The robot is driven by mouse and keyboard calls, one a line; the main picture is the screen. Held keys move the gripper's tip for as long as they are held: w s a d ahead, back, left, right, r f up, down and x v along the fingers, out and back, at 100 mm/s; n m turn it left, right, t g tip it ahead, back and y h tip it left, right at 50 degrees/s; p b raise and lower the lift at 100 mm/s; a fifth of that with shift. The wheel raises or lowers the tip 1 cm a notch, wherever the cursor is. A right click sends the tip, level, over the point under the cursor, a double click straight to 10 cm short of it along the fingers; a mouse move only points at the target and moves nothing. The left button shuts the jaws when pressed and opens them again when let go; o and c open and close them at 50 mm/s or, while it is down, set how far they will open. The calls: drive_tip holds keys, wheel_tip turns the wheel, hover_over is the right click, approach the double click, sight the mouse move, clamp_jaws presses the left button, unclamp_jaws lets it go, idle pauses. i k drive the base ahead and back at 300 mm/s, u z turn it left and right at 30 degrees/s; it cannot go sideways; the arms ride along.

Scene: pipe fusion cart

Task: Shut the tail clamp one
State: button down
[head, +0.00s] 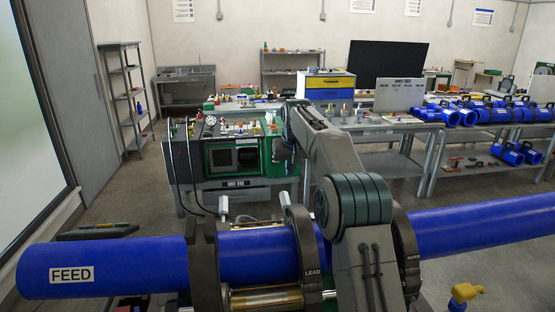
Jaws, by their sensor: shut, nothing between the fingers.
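A blue pipe marked FEED (150,262) runs in from the left through dark ring clamps. One ring (205,262) stands at the left, and another labelled LEAD (303,250) stands nearer the middle. A further dark ring (405,255) shows partly behind my arm, around or beside the right-hand blue pipe (480,225). I read no TAIL label on any of them, so I cannot tell which is tail clamp one. Pale upright bolt-like parts (223,206) stand near the left and LEAD rings. My arm crosses the middle and hides part of the clamps. My gripper's fingers do not show.
A green-framed machine (235,155) with gauges stands beyond the cart. A yellow-topped knob (466,292) is at the lower right. Workbenches with blue fittings (480,112) stand at the back right. Open floor (120,190) shows at the left.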

sight(208, 295)
drive_tip(key=k, duration=0.95)
